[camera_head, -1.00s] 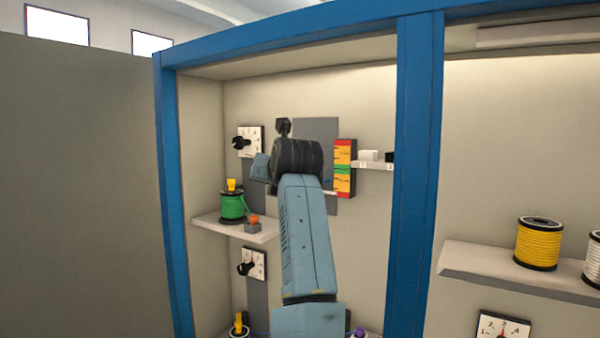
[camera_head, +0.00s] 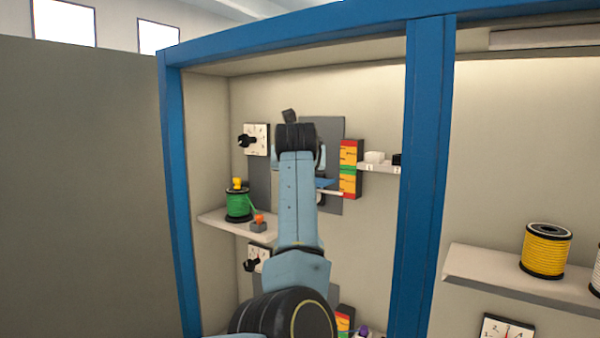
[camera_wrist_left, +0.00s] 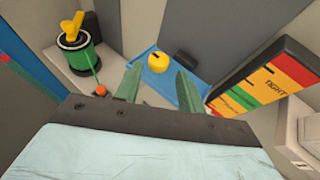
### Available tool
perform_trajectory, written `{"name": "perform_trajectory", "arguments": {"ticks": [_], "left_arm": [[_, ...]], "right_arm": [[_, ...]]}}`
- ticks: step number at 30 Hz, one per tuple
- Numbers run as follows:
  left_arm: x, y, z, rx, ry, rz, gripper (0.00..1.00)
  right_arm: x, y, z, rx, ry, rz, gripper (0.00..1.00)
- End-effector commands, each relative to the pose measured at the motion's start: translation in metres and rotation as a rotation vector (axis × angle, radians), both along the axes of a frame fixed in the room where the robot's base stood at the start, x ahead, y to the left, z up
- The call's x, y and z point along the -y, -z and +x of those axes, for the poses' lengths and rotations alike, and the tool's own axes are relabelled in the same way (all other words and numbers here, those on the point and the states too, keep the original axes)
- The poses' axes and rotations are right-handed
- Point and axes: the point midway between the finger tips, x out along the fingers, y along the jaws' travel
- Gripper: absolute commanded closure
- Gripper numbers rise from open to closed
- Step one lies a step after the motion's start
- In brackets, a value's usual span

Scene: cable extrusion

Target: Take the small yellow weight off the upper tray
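The small yellow weight (camera_wrist_left: 158,62) is round, with a dark slot on top. It sits on the blue upper tray (camera_wrist_left: 147,92) in the left wrist view. In the head view an edge of the tray (camera_head: 325,183) shows beside my arm, and my arm hides the weight. My left gripper (camera_wrist_left: 158,86) is open, with one green finger to each side of the weight in the picture. The weight appears a little beyond the fingertips, and I see no contact. My right gripper is in neither view.
A gauge with red, yellow and green bands (camera_wrist_left: 262,83) stands right of the tray. To the left, a green cable spool (camera_wrist_left: 76,43) with a yellow top and an orange-topped piece (camera_wrist_left: 100,91) stand on a shelf. A blue post (camera_head: 422,170) bounds the bay on the right.

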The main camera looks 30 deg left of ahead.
Motion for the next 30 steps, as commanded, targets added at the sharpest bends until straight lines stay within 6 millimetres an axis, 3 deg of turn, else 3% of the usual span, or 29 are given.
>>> {"name": "perform_trajectory", "arguments": {"ticks": [3, 9, 18, 26, 30], "left_arm": [[-0.008, 0.007, 0.015, -0.007, -0.001, 0.002, 0.61], [-0.014, 0.015, 0.030, -0.003, -0.001, 0.002, 0.61], [-0.016, 0.017, 0.033, 0.000, -0.001, 0.000, 0.61], [-0.015, 0.017, 0.033, -0.001, -0.001, 0.001, 0.93], [-0.015, 0.016, 0.032, 0.000, -0.001, 0.002, 0.96]], "right_arm": [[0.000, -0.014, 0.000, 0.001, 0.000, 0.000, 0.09], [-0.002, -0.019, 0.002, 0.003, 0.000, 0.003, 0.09], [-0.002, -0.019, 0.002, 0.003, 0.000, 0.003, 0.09], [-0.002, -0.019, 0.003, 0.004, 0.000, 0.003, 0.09], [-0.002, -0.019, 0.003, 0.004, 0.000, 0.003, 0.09]]}}
